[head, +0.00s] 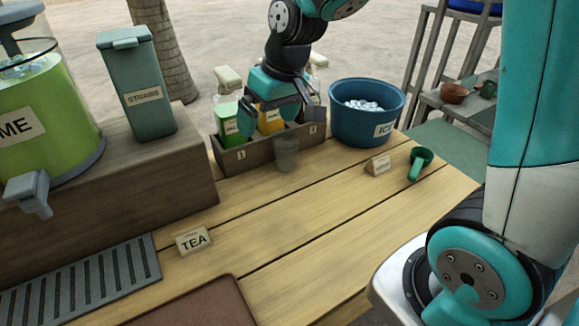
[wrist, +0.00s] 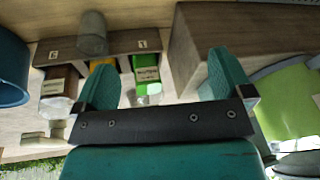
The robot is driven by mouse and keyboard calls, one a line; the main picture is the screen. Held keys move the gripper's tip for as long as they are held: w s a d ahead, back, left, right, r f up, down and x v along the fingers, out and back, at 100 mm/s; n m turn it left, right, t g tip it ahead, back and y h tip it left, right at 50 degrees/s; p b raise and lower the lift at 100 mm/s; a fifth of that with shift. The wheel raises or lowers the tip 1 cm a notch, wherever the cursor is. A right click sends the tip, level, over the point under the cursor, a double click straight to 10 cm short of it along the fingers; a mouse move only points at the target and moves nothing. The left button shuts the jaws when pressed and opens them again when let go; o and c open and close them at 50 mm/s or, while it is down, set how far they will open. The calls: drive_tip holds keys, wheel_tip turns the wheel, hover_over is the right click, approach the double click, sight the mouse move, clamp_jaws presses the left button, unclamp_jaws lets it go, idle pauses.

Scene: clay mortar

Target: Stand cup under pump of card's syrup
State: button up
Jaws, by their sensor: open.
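A clear greyish cup (head: 286,153) stands upright on the table at the front of a wooden syrup rack (head: 262,151). In the wrist view the cup (wrist: 92,35) is in front of the yellow bottle (wrist: 103,66). A green bottle (head: 229,122) and a brownish bottle (wrist: 58,84) flank the yellow one. Pale pump heads (head: 228,78) show behind. My gripper (head: 272,112) is open and empty above the rack, partly hiding the bottles. A card (head: 193,240) reads TEA; a smaller card (head: 378,166) is too small to read.
At left, a raised wooden block (head: 140,205) carries a green dispenser (head: 60,125) and a straws box (head: 140,85). The middle of the table is clear.

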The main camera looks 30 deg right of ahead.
drive_tip(key=s+a+r+n+g+y, duration=0.1)
drive_tip(key=s+a, duration=0.3)
drive_tip(key=s, duration=0.6)
drive_tip(key=s+a+r+n+g, duration=0.1)
drive_tip(key=s+a+r+n, duration=0.1)
drive_tip(key=s, duration=0.8)
drive_tip(key=shift+s+a+r+n+y, duration=0.25)
drive_tip(key=shift+a+r+n+y, duration=0.15)
drive_tip(key=shift+a+n, duration=0.45)
drive_tip(key=shift+a, duration=0.1)
